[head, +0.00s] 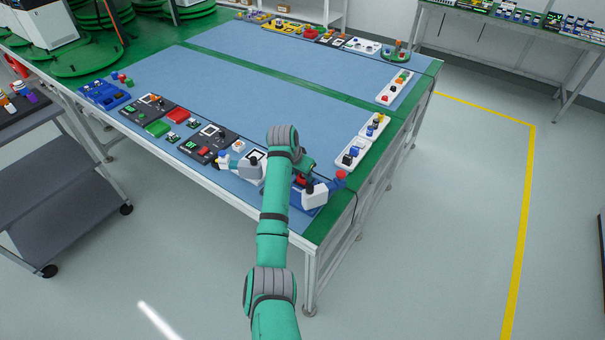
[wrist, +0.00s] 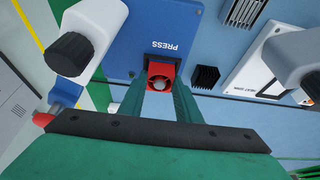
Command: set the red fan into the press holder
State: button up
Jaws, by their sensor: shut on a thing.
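The red fan (wrist: 160,72), a small red square piece with a grey hub, is between my fingertips in the wrist view. My gripper (wrist: 160,92) is shut on it. The fan is over the edge of the blue press plate (wrist: 172,20), just beside its PRESS lettering. I cannot tell whether the fan touches the plate, and the holder itself is not clearly visible. In the head view my gripper (head: 303,180) is at the near corner of the table, beside the white press body (head: 315,195), and my arm hides part of the press.
In the wrist view, a white press part with a black knob (wrist: 70,53) is close on the left. Trays line the table edges; the blue mat's middle (head: 245,90) is clear.

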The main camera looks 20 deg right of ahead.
jog(key=shift+f, duration=0.15)
jog(key=o, duration=1.1)
jog(key=v, duration=1)
jog(key=shift+r, duration=0.4)
jog(key=shift+s+a, duration=0.1)
